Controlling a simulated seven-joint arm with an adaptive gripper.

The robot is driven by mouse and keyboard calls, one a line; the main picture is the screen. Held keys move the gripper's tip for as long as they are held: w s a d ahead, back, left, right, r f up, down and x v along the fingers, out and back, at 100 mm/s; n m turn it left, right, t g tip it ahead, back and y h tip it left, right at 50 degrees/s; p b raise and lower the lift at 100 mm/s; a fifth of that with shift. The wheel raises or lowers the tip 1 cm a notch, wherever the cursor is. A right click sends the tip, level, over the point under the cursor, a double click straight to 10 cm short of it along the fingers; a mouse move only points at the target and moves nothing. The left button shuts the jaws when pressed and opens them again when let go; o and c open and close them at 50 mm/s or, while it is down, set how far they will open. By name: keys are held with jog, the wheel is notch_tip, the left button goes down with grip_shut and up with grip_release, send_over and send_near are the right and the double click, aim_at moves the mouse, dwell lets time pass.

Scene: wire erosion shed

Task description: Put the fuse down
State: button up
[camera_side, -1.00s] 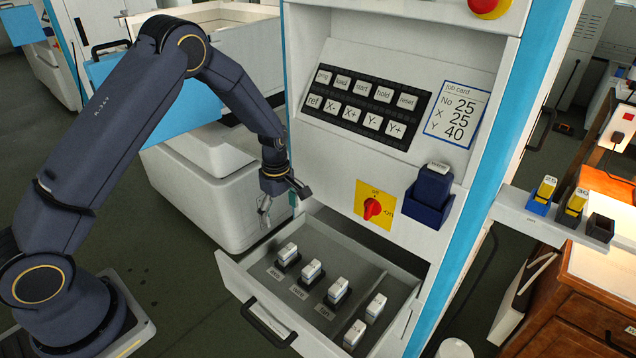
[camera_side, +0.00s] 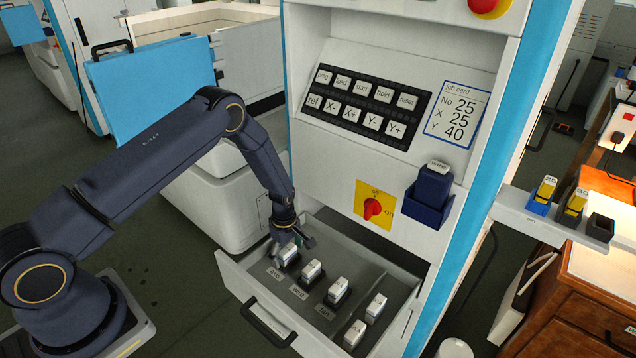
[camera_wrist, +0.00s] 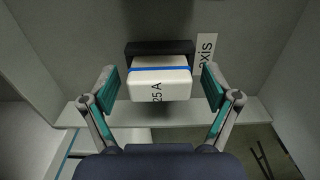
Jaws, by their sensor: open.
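A white fuse (camera_wrist: 160,86) marked "25 A", with a blue band, sits in a black holder (camera_wrist: 158,47) beside a label reading "axis" in the wrist view. In the side view this fuse (camera_side: 287,252) is the leftmost in the open drawer (camera_side: 228,276). My gripper (camera_wrist: 160,88) is open, with one green-padded finger on each side of the fuse and a gap on both sides. In the side view my gripper (camera_side: 292,242) is low over the drawer's left end and partly covers the holder.
Two more white fuses (camera_side: 312,270) (camera_side: 338,289) stand in labelled holders to the right. Two others (camera_side: 376,306) (camera_side: 354,333) are in the drawer's right compartment. The cabinet front with a red rotary switch (camera_side: 373,209) rises behind the drawer.

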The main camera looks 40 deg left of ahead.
jog(key=shift+f, duration=0.1)
jog(key=shift+c, duration=0.2)
jog(key=c, duration=1.4)
